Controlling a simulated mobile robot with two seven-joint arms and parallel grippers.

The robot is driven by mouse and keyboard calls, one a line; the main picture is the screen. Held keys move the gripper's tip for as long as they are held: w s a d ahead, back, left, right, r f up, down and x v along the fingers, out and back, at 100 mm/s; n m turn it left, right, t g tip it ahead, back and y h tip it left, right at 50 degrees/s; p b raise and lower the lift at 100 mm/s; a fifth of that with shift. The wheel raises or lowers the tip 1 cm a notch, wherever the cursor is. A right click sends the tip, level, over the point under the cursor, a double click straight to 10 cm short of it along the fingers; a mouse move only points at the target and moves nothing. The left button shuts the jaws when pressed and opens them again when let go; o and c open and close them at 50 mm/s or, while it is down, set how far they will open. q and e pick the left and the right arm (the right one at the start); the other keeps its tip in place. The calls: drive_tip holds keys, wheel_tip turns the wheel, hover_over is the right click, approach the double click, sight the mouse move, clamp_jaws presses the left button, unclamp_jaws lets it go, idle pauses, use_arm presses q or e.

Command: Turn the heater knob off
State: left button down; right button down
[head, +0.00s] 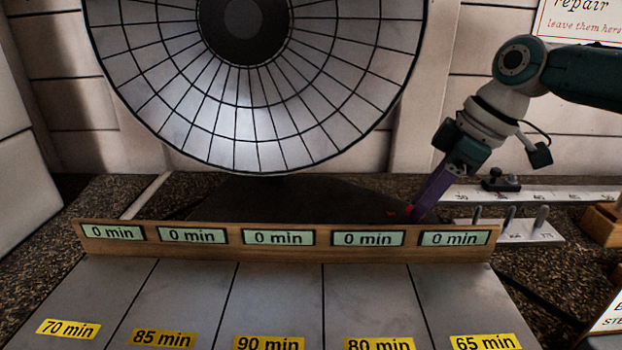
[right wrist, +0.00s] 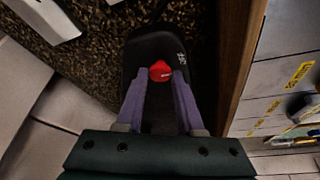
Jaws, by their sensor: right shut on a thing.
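The heater is a large round dish with a wire grille (head: 255,110) on a dark base (head: 290,200), standing behind the wooden rail in the head view. Its red knob (right wrist: 160,71) sits on the black base (right wrist: 150,45) in the right wrist view. My right gripper (right wrist: 160,78) has its purple fingers on either side of the knob and is shut on it. In the head view my right gripper (head: 412,212) reaches down to the right end of the base, and only a bit of red shows there. My left gripper is not in view.
A wooden rail (head: 290,254) with several "0 min" displays runs in front of the base. Grey lanes with yellow minute labels (head: 268,343) lie before it. A white ruler strip (head: 560,194) and a pegged white plate (head: 510,230) lie right of my gripper.

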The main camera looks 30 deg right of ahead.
drive_tip(key=shift+n, duration=0.3)
drive_tip(key=c, duration=0.5)
unclamp_jaws()
drive_tip(key=shift+c, duration=0.2)
drive_tip(key=v, duration=1)
drive_tip(key=shift+w, duration=0.1)
